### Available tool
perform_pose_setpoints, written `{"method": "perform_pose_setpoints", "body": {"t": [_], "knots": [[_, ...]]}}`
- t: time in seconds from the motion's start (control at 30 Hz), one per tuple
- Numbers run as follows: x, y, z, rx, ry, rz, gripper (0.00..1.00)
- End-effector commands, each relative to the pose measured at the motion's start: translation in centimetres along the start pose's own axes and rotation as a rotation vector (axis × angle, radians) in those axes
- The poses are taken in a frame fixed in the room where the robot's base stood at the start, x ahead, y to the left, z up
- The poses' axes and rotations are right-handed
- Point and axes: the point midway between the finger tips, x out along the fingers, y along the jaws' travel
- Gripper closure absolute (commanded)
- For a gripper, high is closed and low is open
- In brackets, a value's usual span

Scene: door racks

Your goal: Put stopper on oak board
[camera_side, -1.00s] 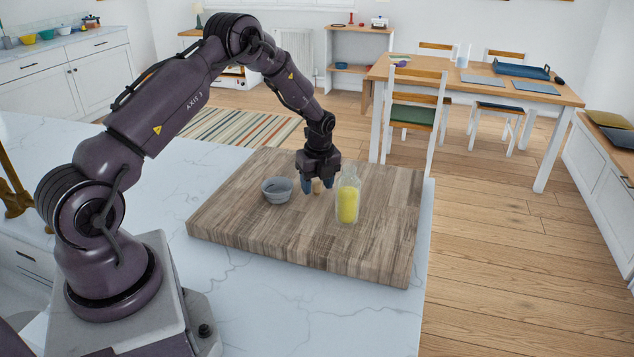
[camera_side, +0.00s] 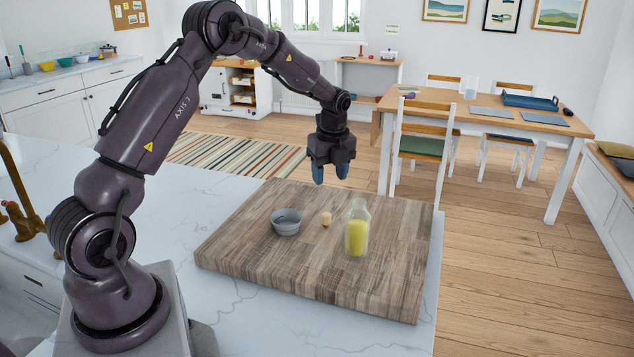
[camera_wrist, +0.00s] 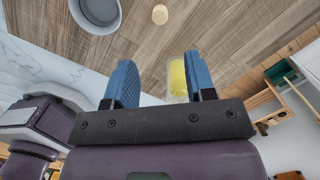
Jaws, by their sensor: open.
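The stopper (camera_side: 326,219), a small light cork-coloured cylinder, stands on the oak board (camera_side: 300,275) between a grey bowl and a bottle. It also shows near the top of the wrist view (camera_wrist: 160,14). The board is a thick wooden slab on the pale marble counter. My gripper (camera_side: 330,172) is above the board's far part, over the stopper's height and clear of it. Its two blue fingers (camera_wrist: 162,85) are apart with nothing between them. In the wrist view the stopper lies ahead of the fingers, not touching them.
The grey bowl (camera_side: 286,223) stands left of the stopper. A clear bottle with yellow contents (camera_side: 357,236) stands upright to its right, close by. The front of the board is bare. A dining table (camera_side: 480,108) with chairs stands beyond the counter.

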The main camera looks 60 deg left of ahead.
Motion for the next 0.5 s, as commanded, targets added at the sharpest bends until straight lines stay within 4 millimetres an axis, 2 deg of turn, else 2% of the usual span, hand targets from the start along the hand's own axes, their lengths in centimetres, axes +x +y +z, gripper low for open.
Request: {"method": "perform_pose_setpoints", "body": {"t": [0.13, 0.23, 0.4, 0.5], "knots": [[-4.2, 0.4, -2.0, -0.115, -0.011, -0.044, 0.50], [-8.7, 1.6, -4.7, -0.280, -0.010, -0.099, 0.50], [-15.4, 5.9, -9.8, -0.614, 0.037, -0.198, 0.50], [-18.1, 9.1, -12.7, -0.809, 0.091, -0.249, 0.50]]}}
